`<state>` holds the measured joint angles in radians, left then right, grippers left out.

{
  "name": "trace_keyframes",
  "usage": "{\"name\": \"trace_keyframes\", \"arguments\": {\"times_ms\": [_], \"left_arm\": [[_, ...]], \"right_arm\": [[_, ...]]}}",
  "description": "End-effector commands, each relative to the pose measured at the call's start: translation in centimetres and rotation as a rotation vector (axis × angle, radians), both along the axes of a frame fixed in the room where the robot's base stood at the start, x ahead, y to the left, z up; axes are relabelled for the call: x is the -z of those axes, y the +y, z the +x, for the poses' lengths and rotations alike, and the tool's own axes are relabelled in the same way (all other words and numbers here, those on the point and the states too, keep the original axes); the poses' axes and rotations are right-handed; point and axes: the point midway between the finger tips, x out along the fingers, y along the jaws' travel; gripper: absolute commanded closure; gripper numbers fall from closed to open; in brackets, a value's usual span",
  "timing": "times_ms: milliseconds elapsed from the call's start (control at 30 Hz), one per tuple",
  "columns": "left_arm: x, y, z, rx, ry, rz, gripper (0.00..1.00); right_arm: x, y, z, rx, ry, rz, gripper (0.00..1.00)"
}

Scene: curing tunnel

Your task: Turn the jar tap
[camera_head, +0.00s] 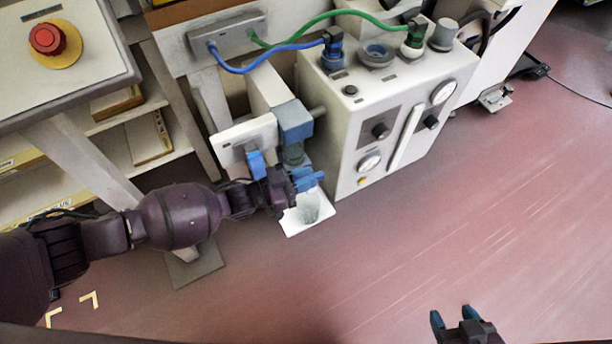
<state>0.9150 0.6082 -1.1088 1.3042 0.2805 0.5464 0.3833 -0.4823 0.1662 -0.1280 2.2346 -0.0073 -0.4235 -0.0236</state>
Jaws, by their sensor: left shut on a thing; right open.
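The jar tap is a blue block with a grey lower part (292,152), fixed on the side of the white machine at centre. My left gripper (282,171) is at the tap's lower end, its blue fingers on either side, shut on it. The fingers and wrist hide the grip point in part. A clear jar (308,208) stands on a white tray (292,231) just below the gripper. My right gripper (452,317) is open and empty over the floor at the bottom right.
A red emergency button (47,38) sits on a panel at upper left, above shelves (180,141).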

Motion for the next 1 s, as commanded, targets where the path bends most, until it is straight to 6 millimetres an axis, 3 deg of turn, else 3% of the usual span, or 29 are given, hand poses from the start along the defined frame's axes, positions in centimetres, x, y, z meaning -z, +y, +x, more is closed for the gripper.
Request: {"name": "trace_keyframes", "arguments": {"times_ms": [300, 333, 467, 1000], "left_arm": [[-0.04, 0.02, 0.03, 0.005, 0.001, 0.002, 1.00], [-0.04, 0.02, 0.03, 0.005, 0.001, 0.002, 0.78], [-0.02, 0.03, 0.02, 0.004, 0.001, 0.002, 0.58], [0.01, 0.03, 0.00, 0.003, 0.002, 0.001, 0.57]], "right_arm": [[-0.20, 0.12, 0.59, -0.006, -0.013, -0.001, 0.45], [-0.17, 0.12, 0.57, -0.006, -0.012, -0.001, 0.45], [-0.05, 0.10, 0.49, -0.006, -0.009, -0.001, 0.45], [0.09, -0.02, -0.05, -0.006, 0.002, -0.004, 0.45]]}}
